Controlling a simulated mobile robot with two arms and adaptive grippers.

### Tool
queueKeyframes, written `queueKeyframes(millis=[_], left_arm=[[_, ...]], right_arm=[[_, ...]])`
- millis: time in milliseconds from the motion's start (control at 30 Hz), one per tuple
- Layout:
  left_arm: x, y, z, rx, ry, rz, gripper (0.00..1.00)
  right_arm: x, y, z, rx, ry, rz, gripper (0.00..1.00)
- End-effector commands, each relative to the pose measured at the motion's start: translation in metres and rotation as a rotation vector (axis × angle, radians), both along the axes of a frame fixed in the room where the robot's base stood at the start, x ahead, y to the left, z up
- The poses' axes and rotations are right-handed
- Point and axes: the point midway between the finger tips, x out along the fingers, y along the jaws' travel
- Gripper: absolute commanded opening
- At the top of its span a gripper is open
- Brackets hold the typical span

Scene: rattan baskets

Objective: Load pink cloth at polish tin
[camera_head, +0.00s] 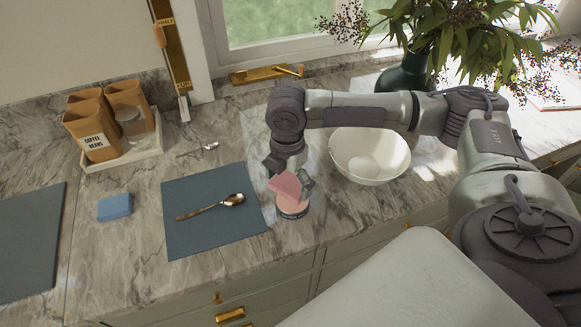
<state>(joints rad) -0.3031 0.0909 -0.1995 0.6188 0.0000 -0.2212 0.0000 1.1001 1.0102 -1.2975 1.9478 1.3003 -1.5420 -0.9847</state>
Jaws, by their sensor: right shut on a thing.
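A pink cloth (286,187) is held in my right gripper (291,183), at the right edge of a dark blue-grey mat. My right gripper points down and is shut on the cloth. Directly below the cloth is a small round tin (292,208) with a pinkish top and dark side, on the counter. The cloth hides part of the tin's top, and I cannot tell whether the two touch. My left gripper is not in view.
A spoon (212,207) lies on the mat (190,238). A blue sponge (115,207) lies left of it. A white bowl (370,157) stands right of my gripper. Canisters (92,128) stand on a tray at the back left. A plant vase (405,75) stands at the back.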

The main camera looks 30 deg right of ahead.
Motion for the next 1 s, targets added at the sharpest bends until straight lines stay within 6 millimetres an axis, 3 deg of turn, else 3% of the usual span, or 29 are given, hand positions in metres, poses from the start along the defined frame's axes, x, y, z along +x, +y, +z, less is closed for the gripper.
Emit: queueKeyframes(millis=[133,367,600,1000], left_arm=[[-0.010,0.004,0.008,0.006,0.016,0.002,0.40],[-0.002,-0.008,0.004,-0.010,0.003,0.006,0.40],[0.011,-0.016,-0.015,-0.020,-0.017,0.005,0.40],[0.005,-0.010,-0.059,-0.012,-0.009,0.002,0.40]], right_arm=[[0.006,-0.009,0.005,-0.002,-0.004,0.162,0.65],[0.007,-0.012,-0.001,-0.002,-0.006,0.231,0.65],[0.007,-0.012,-0.019,-0.003,-0.007,0.229,0.65],[0.007,-0.012,-0.054,-0.003,-0.007,0.228,0.65]])
